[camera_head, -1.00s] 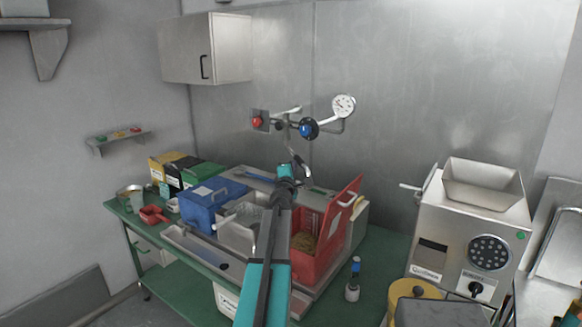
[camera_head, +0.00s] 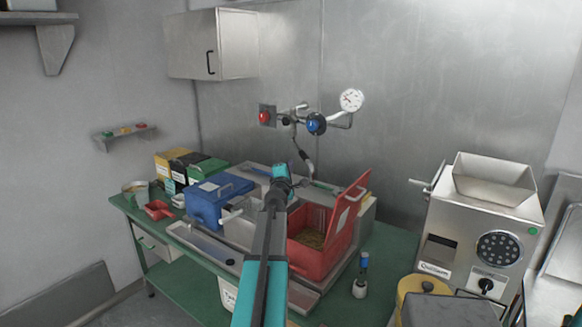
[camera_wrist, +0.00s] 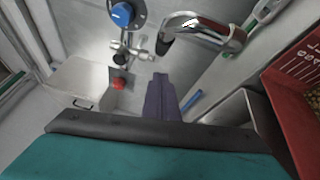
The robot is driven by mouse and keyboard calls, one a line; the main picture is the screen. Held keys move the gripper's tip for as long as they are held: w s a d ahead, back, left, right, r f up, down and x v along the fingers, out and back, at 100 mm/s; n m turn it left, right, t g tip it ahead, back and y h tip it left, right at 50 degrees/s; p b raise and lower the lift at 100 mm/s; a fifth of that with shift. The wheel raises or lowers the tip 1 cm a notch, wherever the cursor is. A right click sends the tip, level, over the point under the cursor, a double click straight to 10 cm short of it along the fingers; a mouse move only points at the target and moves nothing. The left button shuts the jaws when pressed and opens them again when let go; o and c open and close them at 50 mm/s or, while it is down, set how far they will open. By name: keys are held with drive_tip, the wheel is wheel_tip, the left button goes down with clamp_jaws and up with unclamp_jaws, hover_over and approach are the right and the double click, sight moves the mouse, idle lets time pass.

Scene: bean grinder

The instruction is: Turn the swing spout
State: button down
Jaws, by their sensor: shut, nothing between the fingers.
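The swing spout (camera_head: 304,157) hangs from the wall tap fittings in the head view, a chrome tube with black collars. In the wrist view the spout (camera_wrist: 212,28) is a polished bend across the top, with a black collar at its left end. My gripper (camera_wrist: 160,78) is shut and empty, its dark fingers pointing toward the wall fittings. Its fingertips show just below the spout in the wrist picture, with a visible gap. I cannot tell the difference in depth. In the head view my arm's end hides the fingers, left of the spout.
A blue knob (camera_head: 316,123), a red knob (camera_head: 264,117) and a pressure gauge (camera_head: 351,99) sit on the wall fittings around the spout. Below are a blue box (camera_head: 213,205) and an open red bin (camera_head: 309,253) holding beans. A grinder (camera_head: 480,225) stands at right.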

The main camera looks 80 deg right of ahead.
drive_tip(key=s+a, duration=0.1)
drive_tip(key=a, duration=0.7)
drive_tip(key=shift+s+f, duration=0.2)
drive_tip(key=shift+s, duration=0.1)
drive_tip(key=shift+a, duration=0.1)
idle(0.4)
